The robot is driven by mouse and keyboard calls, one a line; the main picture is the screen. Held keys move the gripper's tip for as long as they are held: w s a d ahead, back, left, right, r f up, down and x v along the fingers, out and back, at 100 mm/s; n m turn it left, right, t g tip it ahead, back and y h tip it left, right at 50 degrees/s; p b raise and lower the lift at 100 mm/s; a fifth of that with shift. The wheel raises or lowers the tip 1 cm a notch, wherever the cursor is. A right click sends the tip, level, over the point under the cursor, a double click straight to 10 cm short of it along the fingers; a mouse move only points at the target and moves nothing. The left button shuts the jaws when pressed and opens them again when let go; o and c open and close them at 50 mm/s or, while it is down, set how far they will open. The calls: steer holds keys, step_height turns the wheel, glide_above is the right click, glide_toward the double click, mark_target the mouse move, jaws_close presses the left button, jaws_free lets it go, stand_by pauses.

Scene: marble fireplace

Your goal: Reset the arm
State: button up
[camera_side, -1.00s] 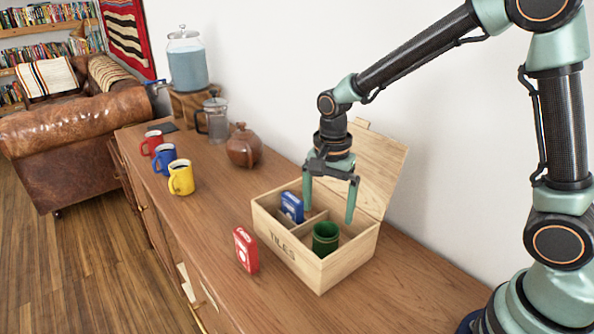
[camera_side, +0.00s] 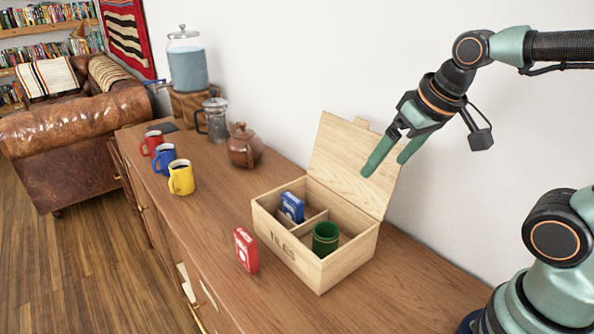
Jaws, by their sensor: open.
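My gripper (camera_side: 391,168) is open and empty. It hangs in the air at the right, in front of the raised lid of the wooden box and above the box's right side, with its fingers pointing down and left. My arm reaches in from the right edge of the picture. The open wooden box (camera_side: 290,254) stands on the sideboard. A blue card box (camera_side: 292,207) stands in its back left compartment, and a green cup (camera_side: 326,238) sits in its right compartment. A red card box (camera_side: 246,250) stands on the sideboard, left of the wooden box.
Yellow (camera_side: 181,179), blue (camera_side: 165,158) and red (camera_side: 151,143) mugs stand in a row at the left. A brown teapot (camera_side: 244,146), a glass press (camera_side: 214,119) and a drink dispenser (camera_side: 187,62) stand behind. The sideboard (camera_side: 390,290) is bare right of the wooden box.

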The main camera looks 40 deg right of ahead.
steer(key=shift+s+d+r+n, duration=0.1)
steer(key=shift+s+d+n, duration=0.05)
steer(key=shift+s+n, duration=0.4)
steer(key=shift+w, duration=0.1)
stand_by(0.3)
